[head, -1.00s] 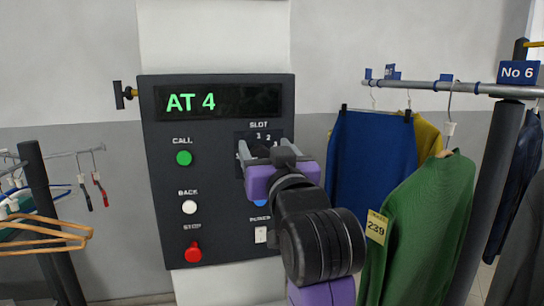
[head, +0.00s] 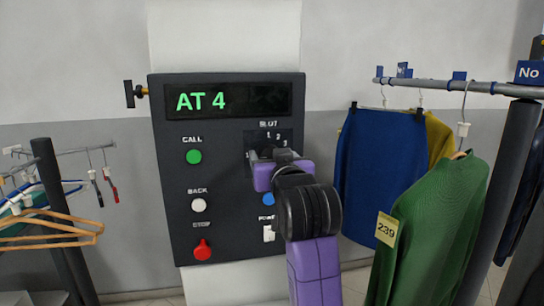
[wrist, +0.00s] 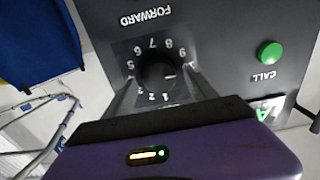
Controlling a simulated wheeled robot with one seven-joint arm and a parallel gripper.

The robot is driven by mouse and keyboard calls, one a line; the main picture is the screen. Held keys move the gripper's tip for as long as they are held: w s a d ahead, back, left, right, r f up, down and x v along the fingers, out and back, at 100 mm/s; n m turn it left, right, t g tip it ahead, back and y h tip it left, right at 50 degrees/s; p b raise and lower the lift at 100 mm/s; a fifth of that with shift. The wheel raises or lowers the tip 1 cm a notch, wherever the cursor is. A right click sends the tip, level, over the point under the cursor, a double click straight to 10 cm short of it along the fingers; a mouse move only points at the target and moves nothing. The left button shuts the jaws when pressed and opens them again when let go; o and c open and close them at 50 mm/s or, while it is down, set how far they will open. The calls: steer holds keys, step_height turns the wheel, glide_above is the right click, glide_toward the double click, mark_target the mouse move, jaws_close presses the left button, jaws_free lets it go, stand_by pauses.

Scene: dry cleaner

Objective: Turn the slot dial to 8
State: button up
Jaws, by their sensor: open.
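The slot dial (wrist: 155,72) is a round black knob in the wrist view, ringed by white numbers that appear upside down. A pale mark on it points to the picture's right, between the 9 and the 1. In the head view my gripper (head: 268,158) hides the knob; part of the SLOT dial plate (head: 256,135) shows above. My gripper is open, with its two fingers (wrist: 161,78) on either side of the knob. I cannot tell whether they touch it. The dark control panel (head: 174,130) carries a display (head: 213,100) reading AT 4 in green.
The panel also has a green CALL button (head: 194,157), a white BACK button (head: 199,205), a red STOP button (head: 202,250) and a blue button (head: 268,199). Hangers (head: 50,232) are at left. A green sweater (head: 440,215) and blue skirt (head: 378,165) hang at right.

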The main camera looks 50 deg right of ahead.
steer(key=c, duration=1.3)
steer(key=shift+c, duration=0.2)
steer(key=shift+r+n+p, duration=0.1)
steer(key=shift+n+p, duration=0.2)
steer(key=shift+p, duration=0.05)
steer(key=shift+n+p, duration=0.8)
steer(key=shift+p, duration=0.15)
steer(key=n+p, duration=0.3)
steer(key=shift+r+n, duration=0.1)
steer(key=shift+n, duration=0.2)
steer(key=n+p, duration=0.3)
steer(key=shift+w+a, duration=0.15)
steer(key=shift+f+n+p, duration=0.25)
steer(key=shift+n+p, duration=0.65)
steer(key=shift+n, duration=0.5)
